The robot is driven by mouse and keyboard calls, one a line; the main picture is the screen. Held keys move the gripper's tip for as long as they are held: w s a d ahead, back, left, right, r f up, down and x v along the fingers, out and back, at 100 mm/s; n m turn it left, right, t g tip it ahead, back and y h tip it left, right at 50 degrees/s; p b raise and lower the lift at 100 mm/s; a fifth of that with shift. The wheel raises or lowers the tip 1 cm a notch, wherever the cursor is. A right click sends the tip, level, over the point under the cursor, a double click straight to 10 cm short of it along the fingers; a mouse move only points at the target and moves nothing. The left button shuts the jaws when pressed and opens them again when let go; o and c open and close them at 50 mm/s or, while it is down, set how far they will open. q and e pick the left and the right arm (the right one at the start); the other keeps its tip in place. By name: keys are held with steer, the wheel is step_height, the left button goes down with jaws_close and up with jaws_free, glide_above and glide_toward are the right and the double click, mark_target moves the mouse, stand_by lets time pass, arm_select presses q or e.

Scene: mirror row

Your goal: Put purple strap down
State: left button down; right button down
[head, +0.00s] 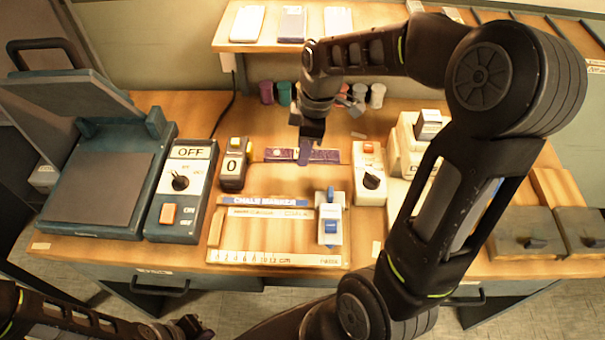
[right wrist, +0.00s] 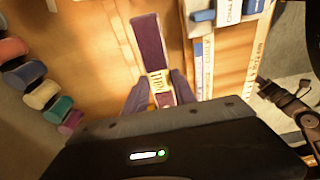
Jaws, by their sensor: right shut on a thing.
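The purple strap (head: 325,157) lies level behind the marker board, at or close above the table; I cannot tell if it touches the wood. My right gripper (head: 305,150) points down over its middle and is shut on it. In the right wrist view the strap (right wrist: 148,45) runs between the two fingers of the right gripper (right wrist: 157,94), with a yellow lettered tag (right wrist: 160,85) at the grip. Part of the strap is hidden by the fingers. My left gripper (head: 192,327) is low at the front, off the table, and its jaws are unclear.
The board labelled chalk marker (head: 270,232) lies in front of the strap. A counter block (head: 233,168) stands left, a knob box (head: 369,180) right. A switch box (head: 180,190) and an open-lidded press (head: 95,185) are further left.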

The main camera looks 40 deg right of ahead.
glide_above(302, 181)
steer(key=shift+s+d+f, duration=0.1)
steer(key=shift+d+f, duration=0.05)
steer(key=shift+f, duration=1.05)
steer(key=shift+d+f, duration=0.1)
steer(key=shift+f, duration=1.1)
steer(key=shift+f+p, duration=0.3)
steer(key=shift+f, duration=1.55)
steer(key=shift+f, duration=0.1)
steer(key=shift+f, duration=0.2)
steer(key=c, duration=1)
jaws_free()
steer(key=shift+r, duration=0.1)
steer(key=shift+r, duration=0.15)
steer(key=r, duration=0.4)
steer(key=d+r, duration=0.1)
steer(key=r, duration=0.3)
steer(key=s+r, duration=0.1)
steer(key=r, duration=0.3)
steer(key=shift+d, duration=0.2)
